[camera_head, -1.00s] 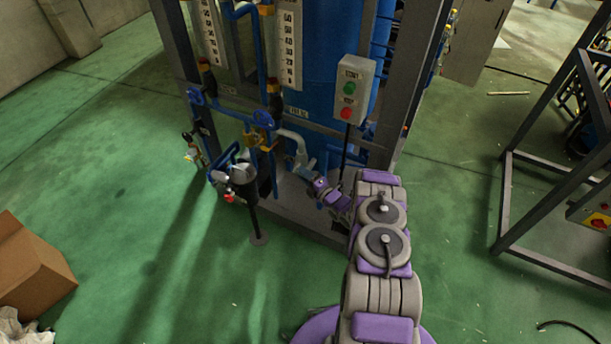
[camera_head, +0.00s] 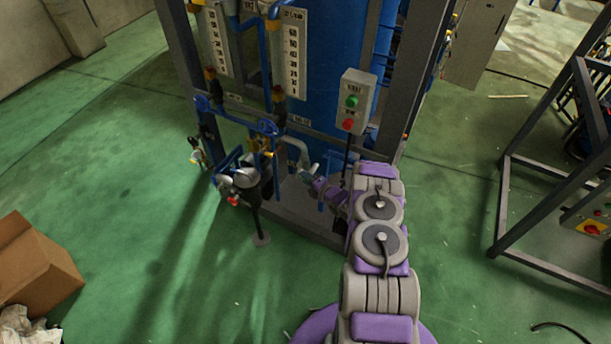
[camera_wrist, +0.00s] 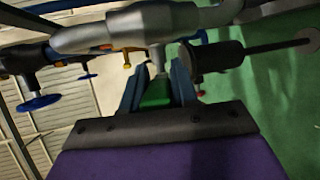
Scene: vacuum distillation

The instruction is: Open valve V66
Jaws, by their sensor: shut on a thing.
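A green valve handle (camera_wrist: 157,93) hangs on a short stem below a grey metal pipe (camera_wrist: 130,28) in the wrist view. My gripper (camera_wrist: 156,92) is shut on this handle, with one finger on each side of it. In the head view my gripper (camera_head: 312,182) reaches the bent grey pipe (camera_head: 296,148) low on the front of the blue rig. The handle is too small to make out there. No label reading V66 can be read.
A control box (camera_head: 355,102) with green and red buttons is above my arm. A cardboard box (camera_head: 36,265) lies at far left. A metal frame (camera_head: 505,200) stands right. Green floor is open in front.

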